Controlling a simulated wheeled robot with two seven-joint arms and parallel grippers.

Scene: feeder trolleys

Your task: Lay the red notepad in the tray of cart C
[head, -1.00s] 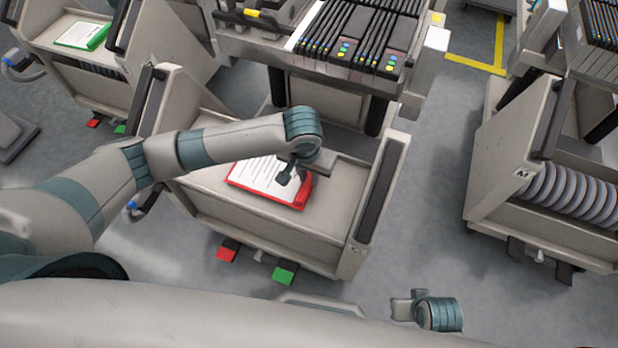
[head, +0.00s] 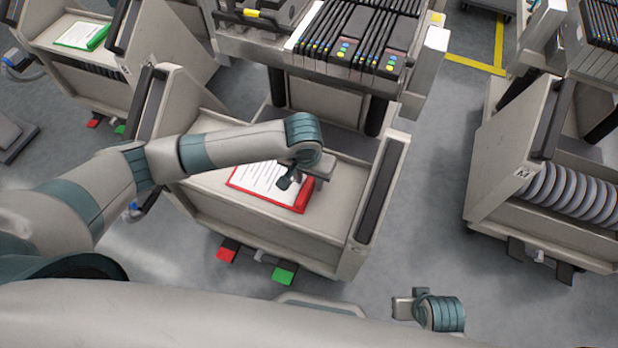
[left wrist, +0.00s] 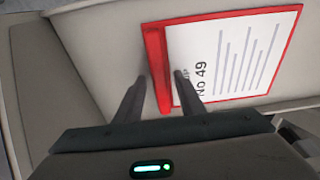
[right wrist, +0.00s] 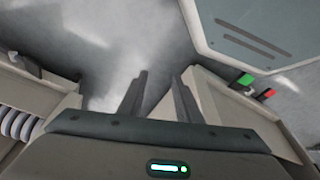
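The red notepad (head: 266,188) lies flat in the tray (head: 325,233) of the middle cart, white printed page up. I cannot read that cart's label. In the left wrist view the notepad (left wrist: 235,60) shows its thick red edge and the text "No 49". My left gripper (head: 288,183) is open just above the notepad. In the left wrist view the fingers (left wrist: 160,95) stand apart on either side of the red edge, with no visible grip on it. My right gripper (head: 403,308) is open and empty in front of the cart, over the floor (right wrist: 157,90).
A left cart (head: 70,62) holds a green notepad (head: 80,36). A right cart (head: 505,150) carries several grey discs (head: 570,195). Above the middle tray, a shelf holds several black upright units (head: 350,35). The middle cart's side walls flank my left arm. Red (head: 228,250) and green (head: 273,271) pedals stick out below.

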